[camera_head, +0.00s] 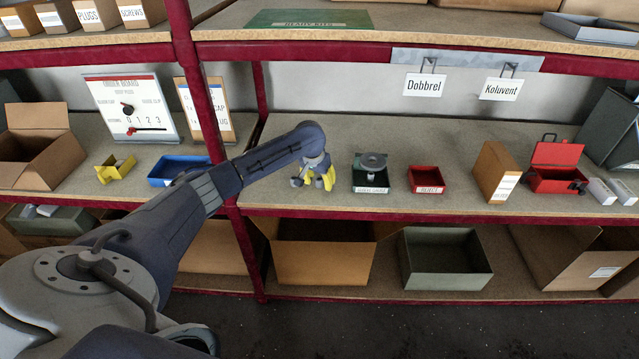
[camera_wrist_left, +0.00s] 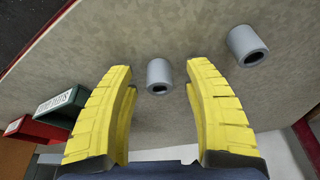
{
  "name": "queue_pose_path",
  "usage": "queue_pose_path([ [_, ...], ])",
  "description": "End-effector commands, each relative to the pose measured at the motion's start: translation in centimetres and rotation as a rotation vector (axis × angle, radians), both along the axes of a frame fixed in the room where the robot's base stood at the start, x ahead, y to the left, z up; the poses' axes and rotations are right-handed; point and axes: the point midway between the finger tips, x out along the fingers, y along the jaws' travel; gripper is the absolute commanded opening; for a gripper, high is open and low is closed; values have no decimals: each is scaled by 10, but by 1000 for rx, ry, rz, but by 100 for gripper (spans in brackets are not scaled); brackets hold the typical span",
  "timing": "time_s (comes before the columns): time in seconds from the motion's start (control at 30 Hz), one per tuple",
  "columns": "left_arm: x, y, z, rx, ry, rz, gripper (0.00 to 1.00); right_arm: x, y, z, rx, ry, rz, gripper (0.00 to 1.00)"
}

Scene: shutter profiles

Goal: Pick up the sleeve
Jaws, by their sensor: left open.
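Two grey hollow sleeves are on the shelf in the left wrist view. The other sleeve (camera_wrist_left: 247,44) lies apart, outside the right finger. In the head view my left gripper (camera_head: 323,180) is low over the middle shelf, its yellow fingers partly hidden by its own wrist. A small grey sleeve (camera_head: 296,182) shows just left of it. My right gripper is not in view.
A dark green tray (camera_head: 370,184) with a grey round part and a red tray (camera_head: 426,181) stand right of the gripper. A cardboard box (camera_head: 495,171) and a red toolbox (camera_head: 557,170) are further right. A red upright (camera_head: 205,105) is behind my arm. Bare shelf lies in front.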

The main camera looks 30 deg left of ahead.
Motion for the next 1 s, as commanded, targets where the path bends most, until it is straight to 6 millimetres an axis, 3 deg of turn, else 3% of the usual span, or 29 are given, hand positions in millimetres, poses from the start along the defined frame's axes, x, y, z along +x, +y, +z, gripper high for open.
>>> queue_pose_path([
  [0.3,0,0,-2,0,0,-1,51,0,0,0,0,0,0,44],
  [0.73,0,0,-2,0,0,-1,1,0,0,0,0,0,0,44],
  [1.0,0,0,-2,0,0,-1,0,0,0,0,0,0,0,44],
])
